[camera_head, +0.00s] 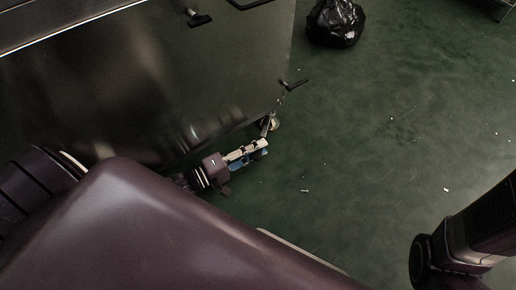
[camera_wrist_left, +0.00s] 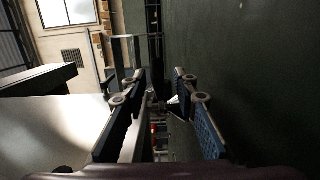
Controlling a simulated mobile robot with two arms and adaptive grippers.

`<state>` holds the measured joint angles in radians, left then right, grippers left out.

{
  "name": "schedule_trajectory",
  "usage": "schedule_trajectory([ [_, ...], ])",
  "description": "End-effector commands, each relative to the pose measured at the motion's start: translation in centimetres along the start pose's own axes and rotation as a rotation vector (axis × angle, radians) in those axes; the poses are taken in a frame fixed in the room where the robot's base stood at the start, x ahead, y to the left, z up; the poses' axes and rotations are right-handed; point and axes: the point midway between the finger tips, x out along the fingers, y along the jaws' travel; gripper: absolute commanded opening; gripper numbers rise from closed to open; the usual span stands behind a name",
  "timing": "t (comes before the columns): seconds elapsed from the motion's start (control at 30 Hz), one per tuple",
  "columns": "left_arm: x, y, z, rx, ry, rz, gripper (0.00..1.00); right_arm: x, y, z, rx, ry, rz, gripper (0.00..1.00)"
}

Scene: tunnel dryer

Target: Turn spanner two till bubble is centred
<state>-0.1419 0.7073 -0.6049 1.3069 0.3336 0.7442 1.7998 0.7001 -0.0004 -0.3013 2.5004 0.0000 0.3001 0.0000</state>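A small spanner with a dark handle (camera_head: 295,85) sticks up at the near corner of the dryer. Below it is a pale round levelling foot (camera_head: 274,123) on the floor. I cannot tell which spanner number this is. My left gripper (camera_head: 250,152), with pale and blue fingers, is low beside the dryer, just short of the foot and apart from the spanner handle. In the left wrist view its blue-padded fingers (camera_wrist_left: 162,120) stand wide apart with a gap between them. Small dark parts show beyond the gap, too unclear to name. No bubble is visible. My right gripper is out of view.
The metal dryer (camera_head: 150,85) fills the upper left, with a black handle (camera_head: 198,18) on it. A black rubbish bag (camera_head: 335,22) lies at the top. The green floor (camera_head: 390,120) to the right is open, with small pale scraps.

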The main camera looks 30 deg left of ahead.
Motion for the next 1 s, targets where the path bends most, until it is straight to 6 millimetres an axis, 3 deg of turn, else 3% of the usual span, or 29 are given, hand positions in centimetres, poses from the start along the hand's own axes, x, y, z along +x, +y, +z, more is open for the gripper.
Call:
schedule_trajectory([
  [0.27,-0.8,0.0,0.1,0.0,-0.002,0.0,0.27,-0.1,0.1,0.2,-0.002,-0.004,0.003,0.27],
  [0.7,-9.4,-0.1,0.0,0.0,0.0,-0.004,0.27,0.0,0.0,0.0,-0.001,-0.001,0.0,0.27],
  [1.0,-12.0,0.0,0.0,0.0,0.001,0.0,0.27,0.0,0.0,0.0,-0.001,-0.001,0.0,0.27],
])
